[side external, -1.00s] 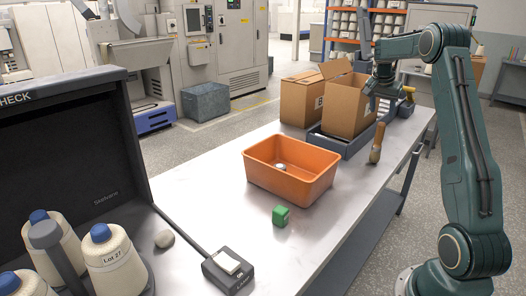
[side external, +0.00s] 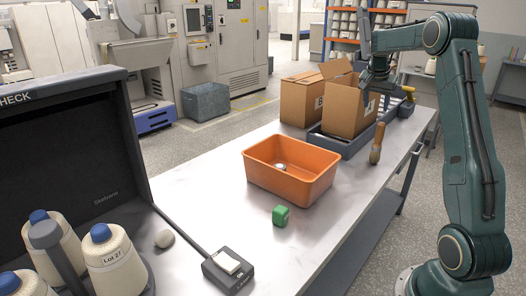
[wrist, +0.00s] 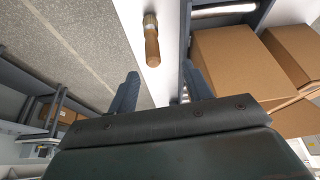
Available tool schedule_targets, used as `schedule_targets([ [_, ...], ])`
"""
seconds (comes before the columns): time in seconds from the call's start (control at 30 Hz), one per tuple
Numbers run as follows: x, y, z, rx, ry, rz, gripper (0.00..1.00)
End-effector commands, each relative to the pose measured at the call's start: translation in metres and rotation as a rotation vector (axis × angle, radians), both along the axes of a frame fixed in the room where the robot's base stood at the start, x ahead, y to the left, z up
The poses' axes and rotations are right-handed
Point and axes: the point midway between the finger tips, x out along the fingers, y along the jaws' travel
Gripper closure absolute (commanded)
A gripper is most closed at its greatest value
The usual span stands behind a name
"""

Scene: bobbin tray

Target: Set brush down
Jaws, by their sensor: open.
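The brush (side external: 377,145), with a wooden handle, is at the right edge of the table beside the dark tray.
Cartons (side external: 346,108) stand in and beside the dark tray (side external: 333,144). A switch box (side external: 229,268) is at the front. Bare tabletop lies right of the bin.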

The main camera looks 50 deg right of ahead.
Motion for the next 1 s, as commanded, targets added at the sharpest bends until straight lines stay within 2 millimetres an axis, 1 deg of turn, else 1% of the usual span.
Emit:
schedule_targets([
  [0.03,0.005,0.015,0.009,-0.003,-0.003,0.038,0.5],
  [0.17,0.014,0.059,0.03,-0.007,-0.009,0.151,0.5],
  [0.23,0.017,0.086,0.041,-0.009,-0.011,0.219,0.5],
  [0.3,0.018,0.113,0.051,-0.011,-0.013,0.289,0.5],
  [0.37,0.018,0.136,0.059,-0.013,-0.016,0.349,0.5],
  [0.4,0.017,0.151,0.063,-0.015,-0.018,0.389,0.5],
  [0.47,0.014,0.174,0.069,-0.016,-0.02,0.447,0.5],
  [0.5,0.011,0.189,0.072,-0.017,-0.021,0.488,0.5],
  [0.57,0.006,0.211,0.077,-0.02,-0.024,0.547,0.5],
  [0.6,0.003,0.225,0.079,-0.022,-0.026,0.587,0.5],
  [0.77,-0.018,0.28,0.085,-0.029,-0.033,0.744,0.5],
  [0.8,-0.024,0.293,0.085,-0.031,-0.035,0.784,0.5],
  [0.87,-0.034,0.312,0.085,-0.035,-0.038,0.843,0.5],
  [1.0,-0.06,0.352,0.081,-0.043,-0.045,0.981,0.5],
])
